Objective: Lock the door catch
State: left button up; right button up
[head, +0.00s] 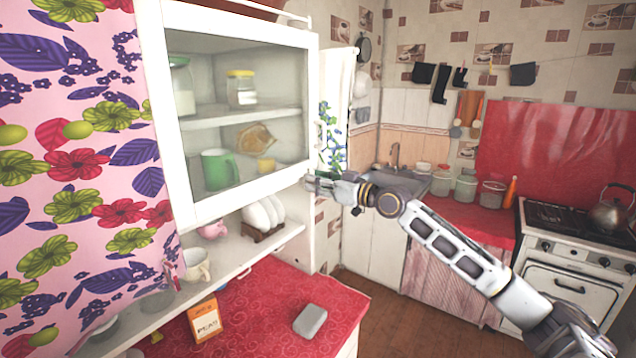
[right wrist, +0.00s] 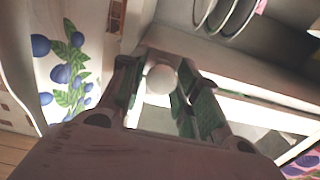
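The white-framed glass door (head: 250,200) of the wall cabinet is in the head view at upper left, and it looks closed against the cabinet. My right gripper (head: 314,184) is at the door's lower right corner, its arm coming in from the right. In the right wrist view a round pale knob (right wrist: 161,79) sits between the fingertips of my right gripper (right wrist: 160,85). The fingers are close in on both sides of it and appear to hold it. In the head view the gripper hides the knob. My left gripper is not in view.
An open shelf under the cabinet holds a cup (head: 196,264) and a rack of white plates (head: 264,216). A flowered curtain (head: 75,150) hangs at left. The floor between the counters is clear.

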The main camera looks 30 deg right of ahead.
jog(key=shift+o, duration=0.8)
jog(key=shift+s, duration=0.15)
jog(key=v, duration=1.1)
jog(key=shift+s+d, duration=0.2)
jog(key=shift+s, duration=0.1)
dwell(0.4)
dwell(0.7)
